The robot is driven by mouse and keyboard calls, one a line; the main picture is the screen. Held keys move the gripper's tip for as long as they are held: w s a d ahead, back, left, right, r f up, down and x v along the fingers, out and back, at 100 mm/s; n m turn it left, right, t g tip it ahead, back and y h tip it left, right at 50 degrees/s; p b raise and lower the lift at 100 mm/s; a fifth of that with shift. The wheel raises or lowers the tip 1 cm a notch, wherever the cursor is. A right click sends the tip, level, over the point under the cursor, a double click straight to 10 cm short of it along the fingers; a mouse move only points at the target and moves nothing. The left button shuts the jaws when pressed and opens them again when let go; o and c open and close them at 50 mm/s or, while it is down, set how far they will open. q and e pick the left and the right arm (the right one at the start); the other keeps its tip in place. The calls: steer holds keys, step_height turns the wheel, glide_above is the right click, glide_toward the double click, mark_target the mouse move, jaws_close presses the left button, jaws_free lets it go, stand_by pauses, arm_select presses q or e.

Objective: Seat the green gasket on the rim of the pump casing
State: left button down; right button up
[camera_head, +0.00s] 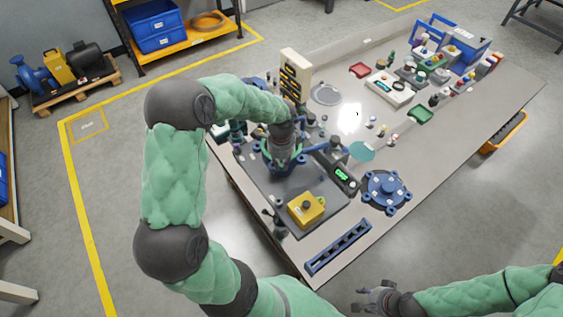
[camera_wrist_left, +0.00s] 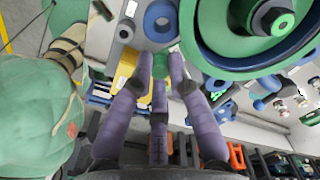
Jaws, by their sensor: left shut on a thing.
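The pump casing (camera_head: 268,167) is blue and stands on a dark base plate at the table's near left. The green gasket (camera_head: 297,168) shows as a green band at the casing's top, partly hidden by my left gripper (camera_head: 281,150). In the left wrist view, a large green ring (camera_wrist_left: 205,45) lies over a blue round body at the upper right. My left gripper's purple fingers (camera_wrist_left: 162,75) are shut on a small green part, apparently of the gasket. I cannot tell whether the ring lies flat on the rim. My right gripper (camera_head: 372,298) is empty and open off the table's near edge.
A yellow box (camera_head: 306,208) sits in front of the casing. A device with a green display (camera_head: 342,174), a blue flanged cover (camera_head: 386,190) and a teal disc (camera_head: 362,152) lie to the right. A blue rack (camera_head: 338,248) lies along the near edge.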

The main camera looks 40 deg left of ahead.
arm_select(q)
steer(key=shift+f, duration=0.25)
stand_by(0.4)
steer(key=c, duration=1.1)
jaws_free()
step_height(320, 180, up, 9)
steer(key=p, duration=0.7)
steer(key=shift+r, duration=0.1)
